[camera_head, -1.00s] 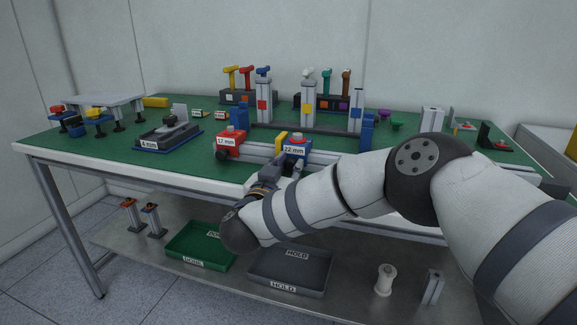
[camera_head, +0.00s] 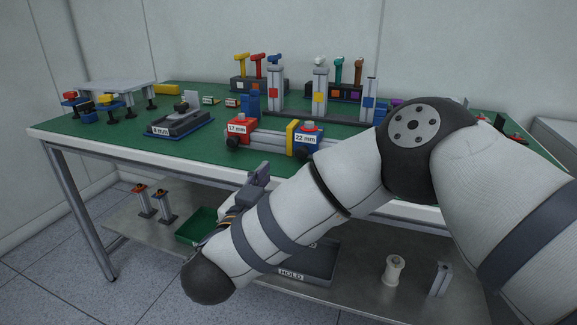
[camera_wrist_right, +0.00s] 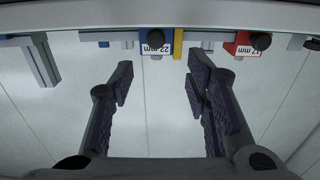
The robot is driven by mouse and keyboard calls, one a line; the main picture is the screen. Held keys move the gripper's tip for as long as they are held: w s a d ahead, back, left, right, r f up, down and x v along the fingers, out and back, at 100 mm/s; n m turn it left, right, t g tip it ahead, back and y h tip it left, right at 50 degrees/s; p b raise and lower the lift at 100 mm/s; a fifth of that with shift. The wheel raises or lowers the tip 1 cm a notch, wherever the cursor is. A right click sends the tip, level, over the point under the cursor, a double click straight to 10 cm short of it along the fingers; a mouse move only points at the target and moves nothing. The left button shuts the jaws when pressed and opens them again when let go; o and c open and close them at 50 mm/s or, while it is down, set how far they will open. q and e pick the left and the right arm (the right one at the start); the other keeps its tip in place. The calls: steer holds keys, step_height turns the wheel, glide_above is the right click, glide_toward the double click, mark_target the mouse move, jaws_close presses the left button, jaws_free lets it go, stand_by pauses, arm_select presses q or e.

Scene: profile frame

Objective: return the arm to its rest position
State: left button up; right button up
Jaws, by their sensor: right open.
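My right arm comes in from the right in the head view. Its gripper (camera_head: 258,176) hangs in front of the table's front edge, apart from the table and above the lower shelf. In the right wrist view the right gripper (camera_wrist_right: 158,85) is open, with nothing between its fingers. Beyond the fingers the blue 22 mm block (camera_wrist_right: 156,42) and the red 17 mm block (camera_wrist_right: 248,44) show upside down. My left gripper is not in view.
The green-topped table (camera_head: 185,155) carries the red 17 mm block (camera_head: 241,131), the blue 22 mm block (camera_head: 307,140) and a 4 mm fixture (camera_head: 180,122). A green tray (camera_head: 196,222) and a grey HOLD tray (camera_head: 318,262), partly hidden by my arm, lie on the lower shelf (camera_head: 130,225).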

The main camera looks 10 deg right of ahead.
steer(key=shift+s+a, duration=0.25)
steer(key=shift+s, duration=0.15)
steer(key=s+f+n+g+y+p, duration=0.3)
steer(key=s+f+n+y, duration=0.15)
steer(key=s+f, duration=0.45)
steer(key=s+f+n+g+y+p, duration=0.25)
steer(key=s+f+y, duration=0.35)
steer(key=f, duration=0.6)
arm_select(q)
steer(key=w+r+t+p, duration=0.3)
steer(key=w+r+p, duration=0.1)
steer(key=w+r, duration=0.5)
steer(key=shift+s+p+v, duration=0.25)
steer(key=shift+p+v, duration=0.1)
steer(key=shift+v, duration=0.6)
arm_select(e)
steer(key=s+d+g, duration=0.4)
steer(key=s, duration=0.8)
steer(key=s+d+g, duration=0.4)
steer(key=s, duration=0.8)
steer(key=s+d+g, duration=0.4)
steer(key=s, duration=0.9)
steer(key=shift+m, duration=0.3)
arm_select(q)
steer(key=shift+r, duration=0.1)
arm_select(e)
steer(key=shift+f+h, duration=0.1)
steer(key=shift+h, duration=0.15)
